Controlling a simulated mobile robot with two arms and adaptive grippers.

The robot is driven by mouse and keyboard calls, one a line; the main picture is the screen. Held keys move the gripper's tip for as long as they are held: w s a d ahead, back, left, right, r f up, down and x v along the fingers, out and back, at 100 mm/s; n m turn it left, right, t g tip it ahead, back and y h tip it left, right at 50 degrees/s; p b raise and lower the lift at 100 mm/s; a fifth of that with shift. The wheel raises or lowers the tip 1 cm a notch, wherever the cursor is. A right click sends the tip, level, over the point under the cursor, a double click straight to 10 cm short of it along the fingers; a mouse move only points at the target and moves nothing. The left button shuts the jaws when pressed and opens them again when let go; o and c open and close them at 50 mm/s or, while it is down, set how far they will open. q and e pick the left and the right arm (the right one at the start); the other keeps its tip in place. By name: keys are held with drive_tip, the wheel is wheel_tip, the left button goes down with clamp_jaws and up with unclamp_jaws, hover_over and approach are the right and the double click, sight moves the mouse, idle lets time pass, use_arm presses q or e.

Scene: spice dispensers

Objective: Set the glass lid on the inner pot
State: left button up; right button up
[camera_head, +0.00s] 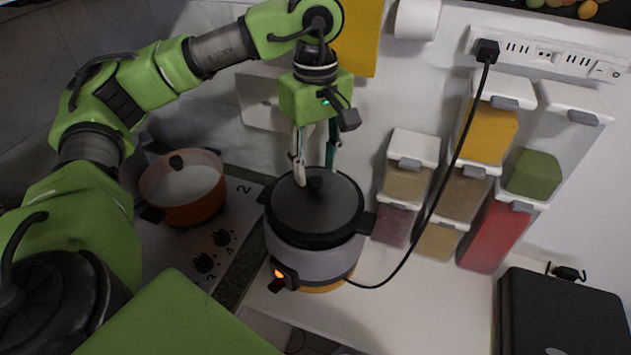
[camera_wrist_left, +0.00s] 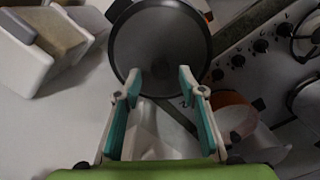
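A grey cooker (camera_head: 310,247) with an orange light stands on the counter. I cannot make out the knob there. My right gripper is not in view.
An orange pot (camera_head: 183,190) stands on the stove (camera_head: 215,222) to the left. Spice dispensers (camera_head: 408,180) line the wall at the right. A black cable (camera_head: 447,180) runs from the socket strip to the cooker.

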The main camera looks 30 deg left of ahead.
sight(316, 181)
use_arm(q)
wheel_tip(316, 181, up, 8)
drive_tip(key=shift+f, duration=0.25)
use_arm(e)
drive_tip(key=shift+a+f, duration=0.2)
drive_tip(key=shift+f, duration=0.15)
